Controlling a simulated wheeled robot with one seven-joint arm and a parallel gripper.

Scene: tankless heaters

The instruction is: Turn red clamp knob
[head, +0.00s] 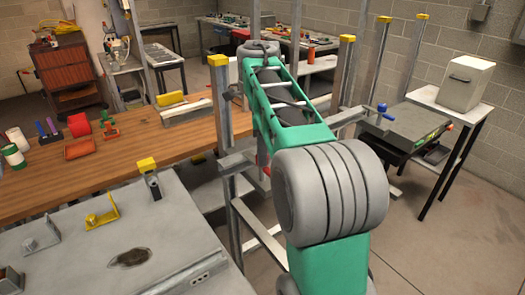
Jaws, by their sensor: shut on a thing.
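My green and grey arm (330,190) reaches away through the middle of the head view, in front of a steel frame. My gripper does not show; the arm seems to hide it. A small red part (266,170) shows at the left edge of my arm, by the frame's steel bars. It may be the red clamp knob, but too little shows to tell. Whether my gripper touches it cannot be seen. A blue knob (381,108) sits on the frame to the right of my arm.
Yellow-capped steel posts (221,95) stand close around my arm. A wooden bench (150,155) and a grey metal table (120,255) fill the left. The floor at lower right is clear.

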